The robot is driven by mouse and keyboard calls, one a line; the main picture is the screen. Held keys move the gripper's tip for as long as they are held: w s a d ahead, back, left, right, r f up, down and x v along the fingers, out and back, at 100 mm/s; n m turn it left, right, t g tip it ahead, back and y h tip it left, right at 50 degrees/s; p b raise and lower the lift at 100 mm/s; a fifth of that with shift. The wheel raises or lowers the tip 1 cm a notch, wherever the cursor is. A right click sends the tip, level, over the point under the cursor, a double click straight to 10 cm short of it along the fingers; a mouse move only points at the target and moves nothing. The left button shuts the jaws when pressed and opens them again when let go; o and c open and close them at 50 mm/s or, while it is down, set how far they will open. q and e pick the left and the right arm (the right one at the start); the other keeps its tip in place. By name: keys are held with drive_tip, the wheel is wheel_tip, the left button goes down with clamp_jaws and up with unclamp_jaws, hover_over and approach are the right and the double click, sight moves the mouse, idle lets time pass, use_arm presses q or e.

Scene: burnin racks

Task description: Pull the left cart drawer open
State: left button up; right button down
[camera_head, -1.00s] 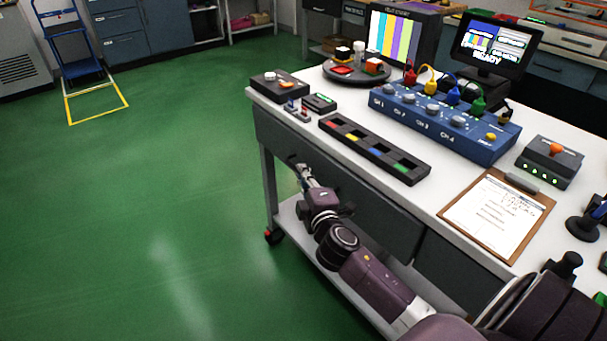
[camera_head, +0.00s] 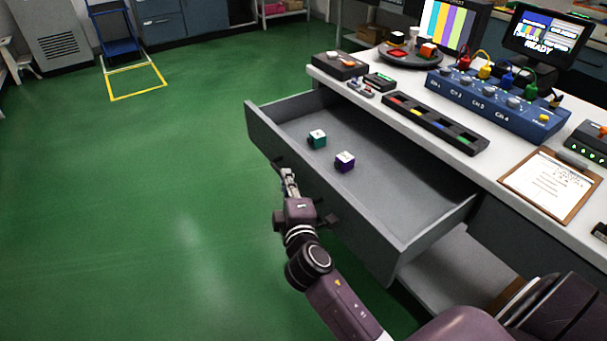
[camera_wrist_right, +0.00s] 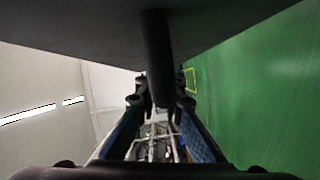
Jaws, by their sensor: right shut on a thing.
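The left cart drawer (camera_head: 420,225) is pulled out from under the white cart top, and its grey inside shows. A teal cube (camera_head: 317,139) and a purple cube (camera_head: 345,161) with pale tops lie in it. My right gripper (camera_head: 288,176) is at the outer face of the drawer front. In the right wrist view the dark bar handle (camera_wrist_right: 156,60) runs between the fingers of my right gripper (camera_wrist_right: 158,100), which is shut on it. The drawer front (camera_wrist_right: 70,25) fills the top of that view. My left gripper is not in view.
The cart top holds a four-slot black tray (camera_head: 435,123), a blue channel box (camera_head: 495,103), a clipboard (camera_head: 552,184) and monitors. Green floor left of the drawer is clear. A blue hand truck (camera_head: 112,30) stands at the back left.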

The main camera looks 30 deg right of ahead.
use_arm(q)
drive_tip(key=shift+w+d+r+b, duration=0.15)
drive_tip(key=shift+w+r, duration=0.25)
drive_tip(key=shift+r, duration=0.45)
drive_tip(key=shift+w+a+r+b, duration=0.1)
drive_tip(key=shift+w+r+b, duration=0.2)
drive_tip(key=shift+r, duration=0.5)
use_arm(e)
drive_tip(key=shift+s+a+f, duration=0.1)
drive_tip(key=shift+a, duration=1.15)
drive_tip(key=shift+s+a, duration=0.1)
drive_tip(key=shift+a, duration=1.15)
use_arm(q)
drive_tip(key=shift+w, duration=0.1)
use_arm(e)
drive_tip(key=c, duration=2)
unclamp_jaws()
drive_tip(key=shift+c, duration=0.2)
drive_tip(key=v, duration=0.7)
drive_tip(key=shift+s, duration=0.25)
